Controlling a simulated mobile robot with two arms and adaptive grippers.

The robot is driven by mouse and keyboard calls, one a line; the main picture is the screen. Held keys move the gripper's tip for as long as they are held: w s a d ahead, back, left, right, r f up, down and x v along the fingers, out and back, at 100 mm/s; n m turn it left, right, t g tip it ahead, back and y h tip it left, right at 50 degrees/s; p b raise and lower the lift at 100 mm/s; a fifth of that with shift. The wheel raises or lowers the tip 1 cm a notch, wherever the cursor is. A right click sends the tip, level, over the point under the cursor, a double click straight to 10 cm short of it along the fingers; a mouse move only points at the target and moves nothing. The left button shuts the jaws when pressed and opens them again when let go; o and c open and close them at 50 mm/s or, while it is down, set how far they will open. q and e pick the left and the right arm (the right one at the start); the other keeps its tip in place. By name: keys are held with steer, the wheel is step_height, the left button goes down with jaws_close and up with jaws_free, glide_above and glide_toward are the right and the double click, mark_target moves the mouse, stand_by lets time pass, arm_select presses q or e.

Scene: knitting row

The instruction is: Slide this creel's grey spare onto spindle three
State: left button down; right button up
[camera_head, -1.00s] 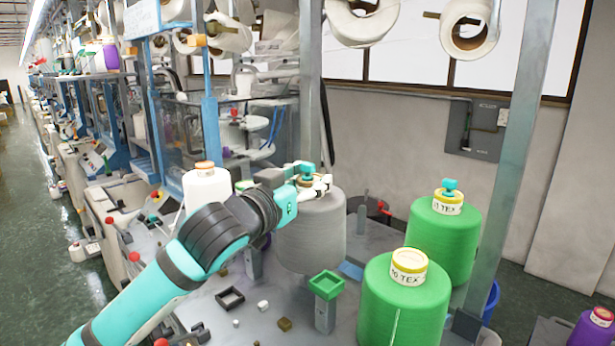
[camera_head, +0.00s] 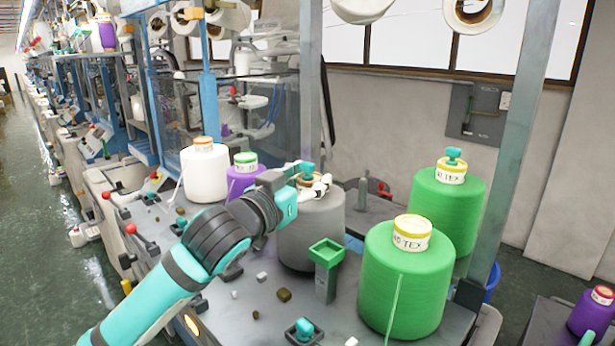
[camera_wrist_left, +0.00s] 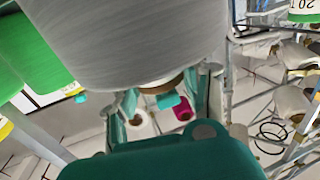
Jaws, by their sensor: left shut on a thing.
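The grey yarn cone (camera_head: 312,228) stands upright in the middle of the head view. My left gripper (camera_head: 316,187) is shut on its top end. In the wrist view the grey cone (camera_wrist_left: 140,40) fills the top, with my left gripper's fingers (camera_wrist_left: 165,105) at its end. A teal piece (camera_head: 306,169) shows at the cone top; I cannot tell whether it belongs to the cone. Whether the cone's base touches the deck is unclear. No numbered spindle can be made out. A thin grey upright (camera_head: 364,194) stands behind. My right gripper is not in view.
Two green cones, front (camera_head: 405,285) and rear (camera_head: 446,212), stand right of the grey one. A white cone (camera_head: 205,175) and purple cone (camera_head: 241,182) stand left. A green square cup on a post (camera_head: 326,250) is close in front. A teal knob (camera_head: 304,327) sits in a dark tray.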

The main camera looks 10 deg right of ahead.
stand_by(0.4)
arm_select(q)
steer(key=c, duration=0.6)
jaws_free()
steer(key=shift+s, duration=0.15)
steer(key=shift+f, duration=0.2)
steer(key=shift+s+a, duration=0.1)
steer(key=shift+a, duration=0.15)
steer(key=v, duration=1.1)
steer(key=shift+s+a+r, duration=0.1)
steer(key=shift+s+r, duration=0.05)
steer(key=shift+s, duration=0.1)
